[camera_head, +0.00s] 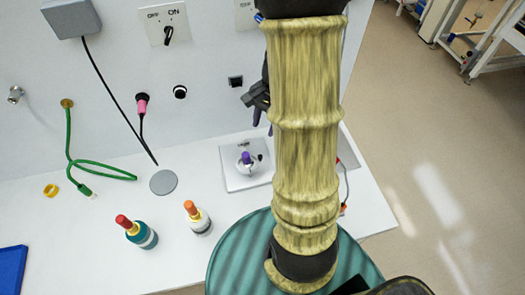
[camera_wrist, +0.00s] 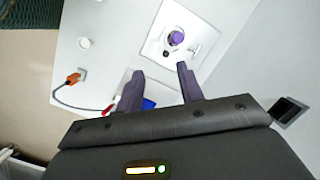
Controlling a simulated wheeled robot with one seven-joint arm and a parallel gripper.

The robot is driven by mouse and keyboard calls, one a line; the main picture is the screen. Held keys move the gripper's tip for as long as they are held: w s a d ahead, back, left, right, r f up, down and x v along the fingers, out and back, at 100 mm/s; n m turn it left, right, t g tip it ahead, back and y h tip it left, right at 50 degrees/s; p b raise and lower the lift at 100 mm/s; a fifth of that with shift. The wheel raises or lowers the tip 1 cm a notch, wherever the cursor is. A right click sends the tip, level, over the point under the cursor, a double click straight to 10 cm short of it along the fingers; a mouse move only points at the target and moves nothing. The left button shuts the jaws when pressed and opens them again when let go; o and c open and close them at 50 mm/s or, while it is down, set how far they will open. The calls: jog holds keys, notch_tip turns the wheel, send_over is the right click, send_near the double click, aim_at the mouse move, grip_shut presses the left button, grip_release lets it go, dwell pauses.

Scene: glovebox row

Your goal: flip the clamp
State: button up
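My gripper (camera_wrist: 160,69) is open, with its two dark purple fingers apart and nothing held between the tips. In the head view, my gripper (camera_head: 262,116) is mostly hidden behind my arm, near the back wall. A small red piece (camera_wrist: 108,110) shows beside the left finger in the wrist view, and a blue piece (camera_wrist: 149,103) shows between the fingers, lower down. Both are partly hidden by my gripper. They may belong to the clamp, but I cannot tell. A white plate (camera_wrist: 154,52) with a purple knob (camera_wrist: 177,38) lies beyond the fingertips.
The white plate (camera_head: 234,182) also shows left of my arm. An orange plug (camera_wrist: 73,78) with a cable lies near the bench edge. Two bottles, a teal one (camera_head: 146,239) and a white one (camera_head: 201,225), stand on the bench. A green hose (camera_head: 104,170) hangs left.

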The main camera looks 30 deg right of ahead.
aim_at(260, 156)
jog(key=w+d+f+m+y, duration=0.1)
jog(key=d+m+y, duration=0.1)
jog(key=d+m, duration=0.4)
jog(key=shift+w+d+f, duration=0.15)
jog(key=shift+w+d, duration=0.05)
jog(key=shift+d, duration=0.3)
jog(key=shift+f, duration=0.1)
jog(key=x, duration=0.5)
jog(key=p+x, duration=0.1)
jog(key=x, duration=0.5)
jog(key=p+x, duration=0.1)
jog(key=x, duration=0.5)
jog(key=shift+w+f, duration=0.15)
jog(key=shift+w, duration=0.2)
jog(key=shift+c, duration=0.5)
grip_shut()
